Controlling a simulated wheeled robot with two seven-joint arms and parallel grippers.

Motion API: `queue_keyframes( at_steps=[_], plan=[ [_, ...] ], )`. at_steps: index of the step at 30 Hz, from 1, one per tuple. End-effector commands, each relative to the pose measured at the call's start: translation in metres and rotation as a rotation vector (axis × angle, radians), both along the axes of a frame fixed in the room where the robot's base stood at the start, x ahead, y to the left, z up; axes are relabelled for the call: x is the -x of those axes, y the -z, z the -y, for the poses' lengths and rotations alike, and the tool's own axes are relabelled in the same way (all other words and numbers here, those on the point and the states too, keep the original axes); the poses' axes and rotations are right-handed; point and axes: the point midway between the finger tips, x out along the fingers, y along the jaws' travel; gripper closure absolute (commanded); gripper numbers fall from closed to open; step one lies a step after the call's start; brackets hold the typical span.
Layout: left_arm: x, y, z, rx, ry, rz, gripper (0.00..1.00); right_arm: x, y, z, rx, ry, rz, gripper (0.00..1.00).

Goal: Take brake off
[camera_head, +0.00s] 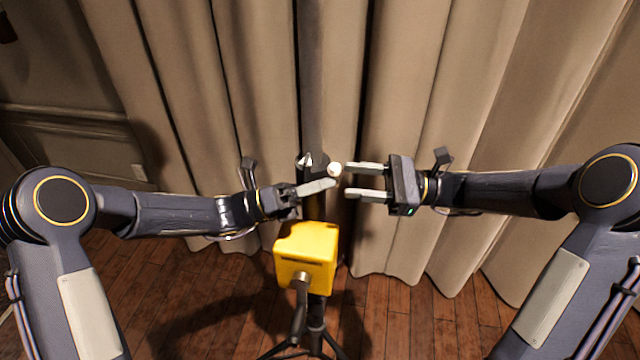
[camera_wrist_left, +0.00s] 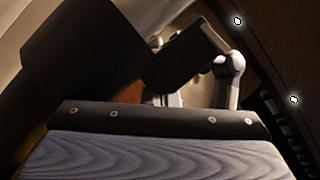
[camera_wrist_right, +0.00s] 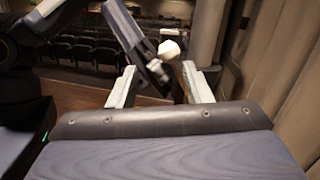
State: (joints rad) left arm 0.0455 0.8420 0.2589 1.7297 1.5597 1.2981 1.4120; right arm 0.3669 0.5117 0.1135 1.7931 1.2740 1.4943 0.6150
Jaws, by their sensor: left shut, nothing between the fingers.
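A white round knob (camera_head: 334,169), seemingly the brake handle, sits beside the dark upright pole (camera_head: 313,90), above a yellow box (camera_head: 307,253). My left gripper (camera_head: 331,184) is shut, its fingers pointing right, with the tips just below the knob; I cannot tell whether they touch it. My right gripper (camera_head: 347,181) is open, its two fingers apart and pointing left, with the upper tip close to the knob. In the right wrist view the knob (camera_wrist_right: 168,48) shows beyond the open fingers. In the left wrist view dark parts hide most of the fingertips.
The yellow box has a dark crank handle (camera_head: 299,310) on its front and stands on a tripod (camera_head: 317,340). Beige curtains (camera_head: 450,130) hang close behind. The wooden floor (camera_head: 400,320) is open around the tripod. Rows of seats (camera_wrist_right: 75,55) show in the right wrist view.

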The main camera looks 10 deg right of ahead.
Motion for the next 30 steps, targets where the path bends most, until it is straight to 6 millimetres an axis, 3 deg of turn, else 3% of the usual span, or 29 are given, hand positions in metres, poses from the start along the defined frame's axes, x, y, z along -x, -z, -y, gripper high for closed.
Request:
queue_keyframes(
  at_steps=[5, 8, 17, 24, 30],
  plan=[
    [0.002, 0.0, 0.002, 0.0, 0.005, 0.0, 1.0, 0.005, 0.0, 0.008, 0.019, -0.005, 0.013, 0.55],
    [0.002, 0.001, 0.002, -0.002, 0.006, -0.001, 1.0, 0.02, -0.004, 0.004, 0.09, -0.025, 0.063, 0.55],
    [0.002, 0.002, 0.002, -0.003, 0.007, -0.004, 1.0, 0.118, 0.003, -0.004, 0.59, -0.151, 0.453, 0.55],
    [0.002, 0.002, 0.002, -0.002, 0.007, -0.004, 1.0, 0.186, 0.029, 0.022, 1.01, -0.265, 0.854, 0.55],
    [0.002, 0.002, 0.002, -0.002, 0.007, -0.003, 1.0, 0.218, 0.048, 0.051, 1.306, -0.354, 1.162, 0.55]
  ],
)
